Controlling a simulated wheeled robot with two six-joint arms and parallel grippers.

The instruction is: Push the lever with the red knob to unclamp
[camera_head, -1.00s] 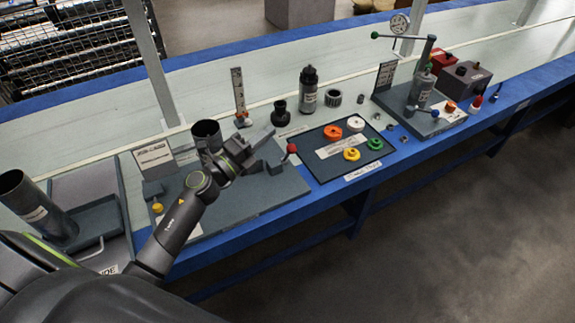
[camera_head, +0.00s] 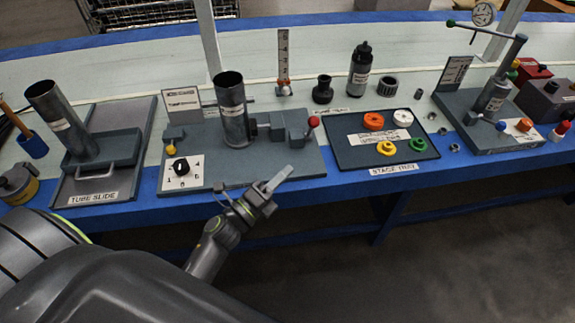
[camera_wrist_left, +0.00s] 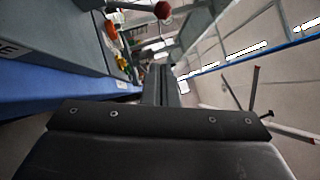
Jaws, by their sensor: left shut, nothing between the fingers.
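The lever's red knob (camera_head: 314,122) stands at the right end of the clamp block (camera_head: 285,124) on the grey clamp fixture plate (camera_head: 285,165). A metal tube (camera_head: 231,105) stands upright at the left of the clamp block. My left gripper (camera_head: 280,178) is shut and empty, in front of the plate near the bench's front edge, below and left of the knob and apart from it. In the left wrist view the red knob (camera_wrist_left: 162,10) shows at the top, beyond my gripper fingers (camera_wrist_left: 160,82). My right gripper is not in view.
A stage tray (camera_head: 350,150) with coloured rings lies right of the fixture. A rotary dial (camera_head: 181,168) and yellow knob (camera_head: 171,148) sit at the fixture's left. A tube slide (camera_head: 120,165) stands further left. The space in front of the bench is clear.

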